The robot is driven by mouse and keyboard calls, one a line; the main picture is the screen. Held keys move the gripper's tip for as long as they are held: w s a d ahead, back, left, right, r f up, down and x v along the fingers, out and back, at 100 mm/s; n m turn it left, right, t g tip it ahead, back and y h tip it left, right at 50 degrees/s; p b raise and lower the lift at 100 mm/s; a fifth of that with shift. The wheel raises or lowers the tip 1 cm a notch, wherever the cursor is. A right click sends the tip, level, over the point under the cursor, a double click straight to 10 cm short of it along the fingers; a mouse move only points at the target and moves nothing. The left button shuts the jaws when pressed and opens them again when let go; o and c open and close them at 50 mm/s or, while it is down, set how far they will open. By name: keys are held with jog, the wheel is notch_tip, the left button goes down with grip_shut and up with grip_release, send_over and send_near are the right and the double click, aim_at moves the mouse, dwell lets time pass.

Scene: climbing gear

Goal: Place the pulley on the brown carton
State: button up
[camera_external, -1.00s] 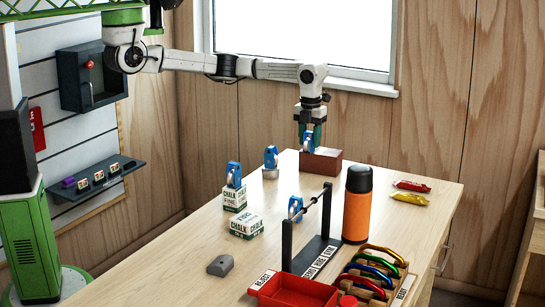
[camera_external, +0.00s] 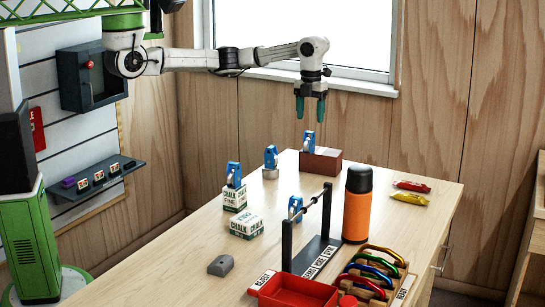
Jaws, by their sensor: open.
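A blue pulley (camera_external: 308,142) stands upright on the brown carton (camera_external: 328,163), near its left end, at the back of the table. My gripper (camera_external: 311,108) is above this pulley, pointing down, open and empty. Its green fingertips are apart from the pulley. Other blue pulleys show too: one (camera_external: 271,156) on a small grey block, one (camera_external: 234,174) on a chalk box (camera_external: 235,198), and one (camera_external: 296,207) by the black rack.
A black rack with a bar (camera_external: 313,215) stands mid-table, with an orange bottle (camera_external: 357,208) to its right. A red tray (camera_external: 292,293), coloured carabiners (camera_external: 377,265), snack packets (camera_external: 410,197), a second chalk box (camera_external: 246,226) and a grey block (camera_external: 220,265) surround it.

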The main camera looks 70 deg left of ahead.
jog(key=shift+r, duration=1.95)
